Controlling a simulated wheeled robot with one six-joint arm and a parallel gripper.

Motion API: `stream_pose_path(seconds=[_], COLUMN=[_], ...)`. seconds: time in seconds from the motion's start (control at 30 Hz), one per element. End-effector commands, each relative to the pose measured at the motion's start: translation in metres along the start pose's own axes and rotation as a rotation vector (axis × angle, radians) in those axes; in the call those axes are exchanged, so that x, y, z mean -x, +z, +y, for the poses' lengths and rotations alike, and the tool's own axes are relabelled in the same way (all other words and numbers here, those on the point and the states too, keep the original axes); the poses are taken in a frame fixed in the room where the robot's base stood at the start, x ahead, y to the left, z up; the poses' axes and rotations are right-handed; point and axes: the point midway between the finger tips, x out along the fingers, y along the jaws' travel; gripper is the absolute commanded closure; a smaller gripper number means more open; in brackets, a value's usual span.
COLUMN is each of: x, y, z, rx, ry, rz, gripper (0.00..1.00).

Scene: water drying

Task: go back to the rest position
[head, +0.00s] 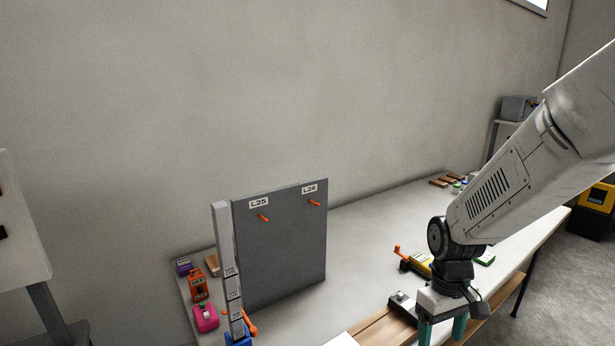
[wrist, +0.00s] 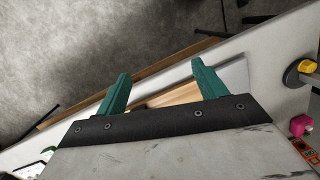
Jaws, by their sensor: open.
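My gripper (head: 441,328) hangs at the lower right of the head view, over the front part of the long table (head: 365,235). In the wrist view my gripper (wrist: 158,90) shows two green fingers spread wide apart. Nothing is between the fingers at their tips. Below them are a wooden surface (wrist: 178,96) and the table's edge. The lower ends of the fingers are cut off by the bottom of the head view.
A grey upright panel (head: 285,245) with labels L25 and L26 and two orange pegs stands left of my arm. A grey post (head: 226,265) stands beside it. A pink object (head: 205,317) and an orange device (head: 199,286) sit at the table's left end.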

Motion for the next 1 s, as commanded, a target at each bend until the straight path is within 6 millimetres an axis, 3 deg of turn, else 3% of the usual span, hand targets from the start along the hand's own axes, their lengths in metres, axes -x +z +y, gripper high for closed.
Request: stream_pose_path(seconds=[0.27, 0.5, 0.7, 0.83, 1.0], x=[0.041, 0.089, 0.118, 0.131, 0.142], y=[0.046, 0.11, 0.162, 0.185, 0.197], z=[-0.017, -0.038, -0.056, -0.064, -0.069], rx=[-0.121, -0.258, -0.34, -0.355, -0.356], ry=[-0.003, 0.006, 0.019, 0.031, 0.046], rz=[-0.013, 0.021, 0.097, 0.168, 0.254], gripper=[0.3, 0.3, 0.3, 0.3, 0.3])
